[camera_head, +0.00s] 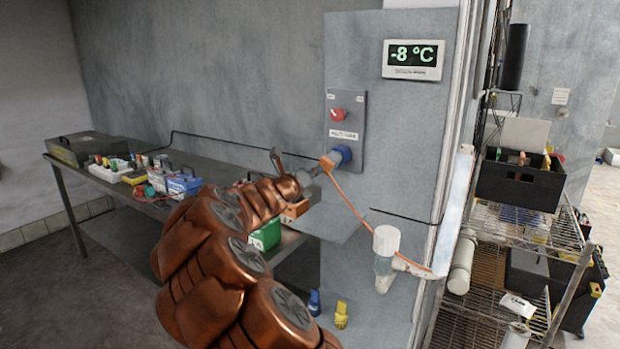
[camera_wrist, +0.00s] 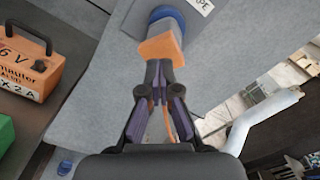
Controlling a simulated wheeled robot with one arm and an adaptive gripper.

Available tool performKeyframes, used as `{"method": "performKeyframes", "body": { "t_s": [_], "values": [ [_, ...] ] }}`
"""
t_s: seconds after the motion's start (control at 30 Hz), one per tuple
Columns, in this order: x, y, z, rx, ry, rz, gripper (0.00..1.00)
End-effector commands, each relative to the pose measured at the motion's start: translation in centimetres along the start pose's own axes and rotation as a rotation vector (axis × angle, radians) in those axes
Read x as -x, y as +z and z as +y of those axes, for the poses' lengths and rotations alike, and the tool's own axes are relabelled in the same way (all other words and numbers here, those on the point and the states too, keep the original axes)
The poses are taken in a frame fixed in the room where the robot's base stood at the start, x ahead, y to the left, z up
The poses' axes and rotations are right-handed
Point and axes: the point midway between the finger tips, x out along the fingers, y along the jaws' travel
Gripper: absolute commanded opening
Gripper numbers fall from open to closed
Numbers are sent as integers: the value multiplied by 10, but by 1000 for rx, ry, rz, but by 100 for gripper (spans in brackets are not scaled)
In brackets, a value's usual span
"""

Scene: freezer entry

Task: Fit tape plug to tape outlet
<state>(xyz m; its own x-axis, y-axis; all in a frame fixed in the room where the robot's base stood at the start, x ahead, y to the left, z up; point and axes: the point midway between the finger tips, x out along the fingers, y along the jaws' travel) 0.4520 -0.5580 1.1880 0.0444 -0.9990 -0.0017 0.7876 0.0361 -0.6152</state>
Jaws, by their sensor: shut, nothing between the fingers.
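The blue tape outlet (camera_head: 343,155) is on the grey switch panel on the wall, and it shows at the top of the wrist view (camera_wrist: 165,14). The orange tape plug (camera_head: 328,162) sits at the mouth of the outlet; in the wrist view the plug (camera_wrist: 160,47) is lined up with it and appears inserted, though I cannot tell how deep. An orange cord runs from the plug down to the right. My gripper (camera_wrist: 160,70) is shut with its fingertips right behind the plug, holding nothing; it also shows in the head view (camera_head: 316,172). Whether the tips touch the plug is unclear.
The panel carries a red knob (camera_head: 338,114). A temperature display (camera_head: 412,60) reads -8 °C. A white-capped pipe fitting (camera_head: 386,240) stands below right. A bench (camera_head: 215,170) with boxes is at left. A wire shelf (camera_head: 500,225) with bins is at right.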

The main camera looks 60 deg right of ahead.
Motion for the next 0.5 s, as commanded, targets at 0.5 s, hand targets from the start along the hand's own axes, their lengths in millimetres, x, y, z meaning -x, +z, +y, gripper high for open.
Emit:
{"method": "performKeyframes", "body": {
  "t_s": [0.5],
  "values": [
    [-16, 0, -2, -1, -3, 0, 0]
  ]
}}
